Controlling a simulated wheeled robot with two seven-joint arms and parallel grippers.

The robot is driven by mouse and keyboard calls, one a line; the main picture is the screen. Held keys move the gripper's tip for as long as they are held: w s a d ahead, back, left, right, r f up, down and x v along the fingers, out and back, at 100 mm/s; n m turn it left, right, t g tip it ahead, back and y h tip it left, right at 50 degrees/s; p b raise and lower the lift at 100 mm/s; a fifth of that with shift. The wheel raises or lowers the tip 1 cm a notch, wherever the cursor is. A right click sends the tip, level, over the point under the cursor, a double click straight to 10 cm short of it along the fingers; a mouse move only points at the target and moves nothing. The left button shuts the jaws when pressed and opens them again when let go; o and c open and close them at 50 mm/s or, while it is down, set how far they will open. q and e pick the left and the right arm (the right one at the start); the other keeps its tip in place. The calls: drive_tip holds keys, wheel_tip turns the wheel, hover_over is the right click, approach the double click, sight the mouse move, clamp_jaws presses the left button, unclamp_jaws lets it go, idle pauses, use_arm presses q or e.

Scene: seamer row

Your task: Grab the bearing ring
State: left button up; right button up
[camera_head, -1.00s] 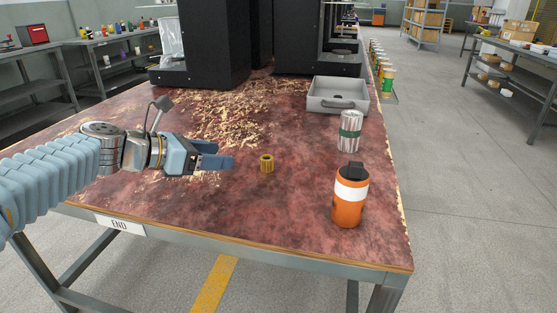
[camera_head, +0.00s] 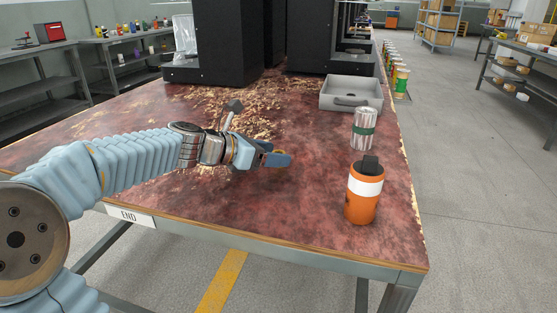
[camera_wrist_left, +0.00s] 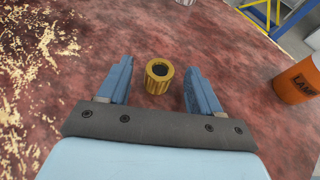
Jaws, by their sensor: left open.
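The bearing ring (camera_wrist_left: 158,76) is a short, brass-coloured, ribbed ring with a dark hole, upright on the tabletop. In the left wrist view it stands between the two blue fingers of my left gripper (camera_wrist_left: 157,88), near their tips, with a gap on each side. In the head view my left gripper (camera_head: 277,158) is low over the table and hides the ring. The left gripper is open and holds nothing. My right gripper is not in view.
An orange bottle (camera_head: 363,197) with a black lid stands to the right of my gripper. Behind it are a silver can (camera_head: 363,130) with a green band and a grey tray (camera_head: 352,107). Pale shavings (camera_head: 232,108) litter the table. Black machines (camera_head: 222,45) stand at the back.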

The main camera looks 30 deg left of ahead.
use_arm(q)
drive_tip(key=c, duration=1.1)
